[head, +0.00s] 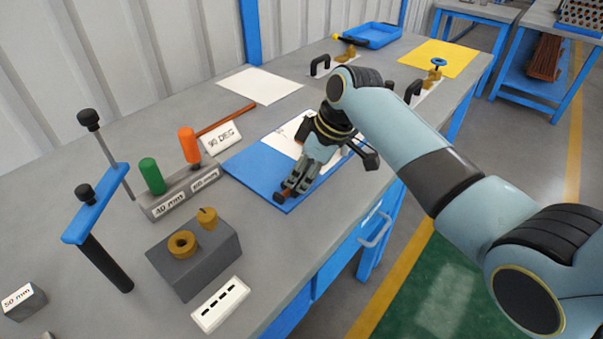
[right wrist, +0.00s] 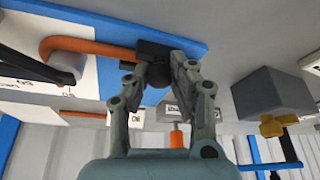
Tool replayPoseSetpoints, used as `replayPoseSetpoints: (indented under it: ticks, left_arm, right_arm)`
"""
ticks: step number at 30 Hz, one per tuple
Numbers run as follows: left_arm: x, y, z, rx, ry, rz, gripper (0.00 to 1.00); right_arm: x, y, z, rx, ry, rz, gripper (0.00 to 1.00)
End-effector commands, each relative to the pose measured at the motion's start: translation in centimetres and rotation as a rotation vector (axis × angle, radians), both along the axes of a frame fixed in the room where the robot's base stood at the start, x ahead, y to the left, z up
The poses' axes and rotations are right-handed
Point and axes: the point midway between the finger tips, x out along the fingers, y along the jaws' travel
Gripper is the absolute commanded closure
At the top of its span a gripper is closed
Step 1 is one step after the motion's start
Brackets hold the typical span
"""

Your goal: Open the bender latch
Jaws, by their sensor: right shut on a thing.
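My right gripper (head: 290,189) reaches down over the blue board (head: 246,168) on the bench. In the right wrist view its fingers (right wrist: 160,72) are shut on a dark piece (right wrist: 150,47) at the end of an orange rod (right wrist: 100,47). I cannot tell whether this dark piece is the bender latch. The rod curves around a grey round post (right wrist: 66,66) in that view. In the head view my gripper and arm hide most of the bender. My left gripper is not in view.
A "90 DEG" sign (head: 221,138), a grey block with green and orange handles (head: 179,192), and a dark block with brass parts (head: 194,259) stand left of the board. A blue crossbar (head: 97,204) on posts stands farther left. A blue tray (head: 373,35) lies at the back.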

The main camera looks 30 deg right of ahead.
Motion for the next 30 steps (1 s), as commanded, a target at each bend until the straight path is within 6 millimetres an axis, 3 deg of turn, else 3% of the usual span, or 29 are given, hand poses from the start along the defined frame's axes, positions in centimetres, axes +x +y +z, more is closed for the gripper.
replayPoseSetpoints:
  ticks: [7, 15, 23, 24, 30]
  left_arm:
    - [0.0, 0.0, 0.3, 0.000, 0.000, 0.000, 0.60]
    - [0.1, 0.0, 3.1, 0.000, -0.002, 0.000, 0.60]
    - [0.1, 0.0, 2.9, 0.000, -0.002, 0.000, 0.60]
    - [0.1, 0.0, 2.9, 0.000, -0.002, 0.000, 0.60]
    - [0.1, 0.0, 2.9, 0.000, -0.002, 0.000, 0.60]
  right_arm:
    - [-0.2, -0.1, 0.1, 0.000, 0.001, 0.000, 1.00]
    - [-2.6, -1.2, 0.4, 0.000, 0.003, 0.000, 1.00]
    - [-2.8, -1.3, -0.1, -0.002, 0.004, 0.001, 1.00]
    - [-2.9, -1.3, -0.1, -0.002, 0.004, 0.001, 0.77]
    - [-2.8, -1.3, -0.1, -0.001, 0.002, 0.000, 0.56]
